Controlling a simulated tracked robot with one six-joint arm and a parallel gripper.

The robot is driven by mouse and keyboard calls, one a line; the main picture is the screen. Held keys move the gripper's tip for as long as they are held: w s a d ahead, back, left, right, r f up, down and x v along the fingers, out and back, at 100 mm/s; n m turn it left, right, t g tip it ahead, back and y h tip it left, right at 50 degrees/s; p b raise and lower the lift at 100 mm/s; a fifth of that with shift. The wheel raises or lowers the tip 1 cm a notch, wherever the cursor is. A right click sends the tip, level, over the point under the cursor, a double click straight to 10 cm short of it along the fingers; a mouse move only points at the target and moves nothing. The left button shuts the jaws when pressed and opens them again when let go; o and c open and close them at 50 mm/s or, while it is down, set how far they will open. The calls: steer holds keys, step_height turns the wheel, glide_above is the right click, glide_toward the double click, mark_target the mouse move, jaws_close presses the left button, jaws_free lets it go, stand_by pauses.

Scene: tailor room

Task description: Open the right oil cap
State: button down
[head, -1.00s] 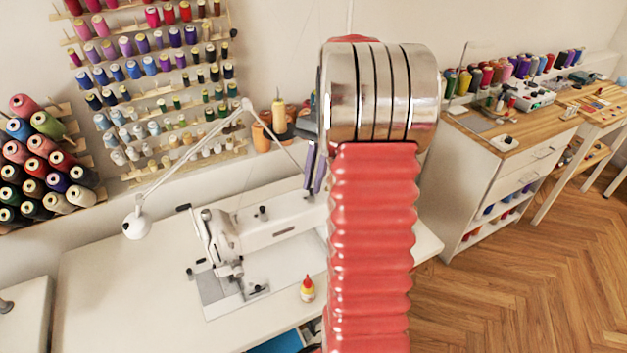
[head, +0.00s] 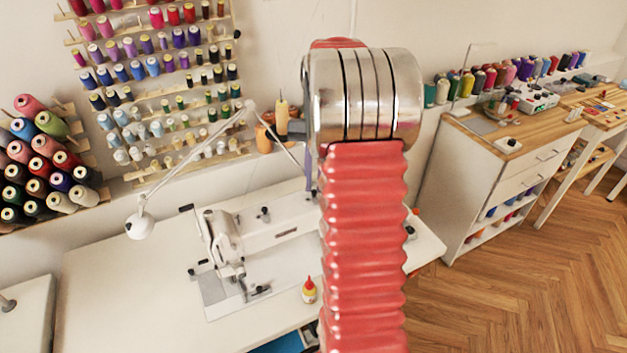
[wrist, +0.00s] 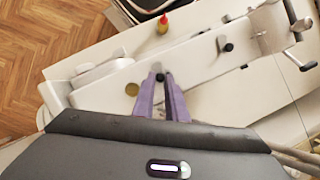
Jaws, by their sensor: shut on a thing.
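The white sewing machine (head: 285,222) stands on the white table, and it also shows in the wrist view (wrist: 185,65). Two small dark oil caps stand on its top. One cap (wrist: 160,77) sits between the tips of my gripper's purple fingers (wrist: 161,84), which are shut on it. The other cap (wrist: 225,46) is free, nearer the needle end, and also shows in the head view (head: 263,214). My red arm hides the held cap and most of my gripper in the head view.
A yellow bottle with a red cap (head: 309,291) stands on the white table (head: 130,290) in front of the machine. A lamp (head: 139,225) reaches over the table's left side. Thread racks (head: 160,100) line the wall. A wooden-topped cabinet (head: 475,180) stands at right.

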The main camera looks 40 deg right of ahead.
steer(key=shift+w, duration=0.1)
steer(key=c, duration=1.8)
jaws_free()
steer(key=v, duration=1.3)
steer(key=shift+r, duration=0.25)
steer(key=shift+w+d, duration=0.1)
steer(key=shift+d, duration=0.05)
